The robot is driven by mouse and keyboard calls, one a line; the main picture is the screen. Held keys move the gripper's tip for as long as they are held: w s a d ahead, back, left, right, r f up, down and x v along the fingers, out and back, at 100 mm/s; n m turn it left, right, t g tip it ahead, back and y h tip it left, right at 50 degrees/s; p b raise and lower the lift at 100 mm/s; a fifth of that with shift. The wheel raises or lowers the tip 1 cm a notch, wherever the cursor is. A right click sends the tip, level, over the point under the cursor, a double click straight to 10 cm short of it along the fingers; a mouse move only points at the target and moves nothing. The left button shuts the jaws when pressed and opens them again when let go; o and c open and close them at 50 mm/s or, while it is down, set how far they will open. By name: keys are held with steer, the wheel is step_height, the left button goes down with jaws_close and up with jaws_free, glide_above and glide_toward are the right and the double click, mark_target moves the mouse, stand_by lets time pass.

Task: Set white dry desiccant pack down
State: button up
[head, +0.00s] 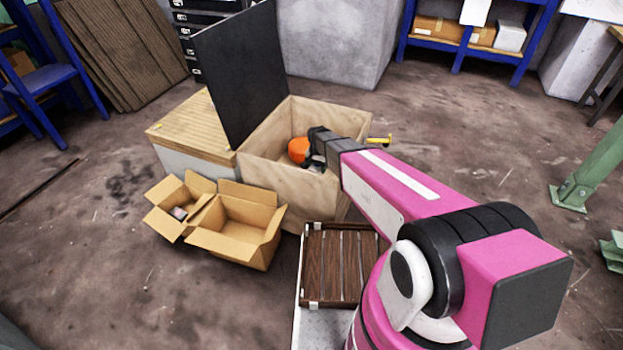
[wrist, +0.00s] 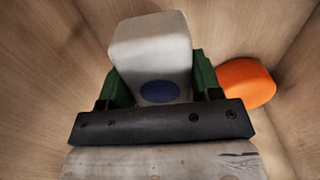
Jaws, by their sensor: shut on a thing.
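A white desiccant pack (wrist: 152,50) with a blue oval spot fills the middle of the wrist view. My gripper (wrist: 161,82) has its green fingers shut on the pack's two sides. The head view shows my arm reaching into an open wooden crate (head: 275,184), with the gripper (head: 313,162) low inside it and partly hidden. In the wrist view the crate's plywood walls (wrist: 45,75) surround the pack. I cannot tell whether the pack touches the crate floor.
A rounded orange object (head: 299,150) lies in the crate, and it shows right of my gripper in the wrist view (wrist: 247,84). A black panel (head: 240,70) stands upright at the crate's left. Open cardboard boxes (head: 235,222) and a slatted brown tray (head: 337,262) stand in front.

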step_height(320, 180, down, 10)
steer(key=shift+r, duration=0.1)
stand_by(0.4)
steer(key=shift+f, duration=0.6)
steer(key=o, duration=1)
steer(key=shift+r, duration=0.1)
step_height(320, 180, up, 13)
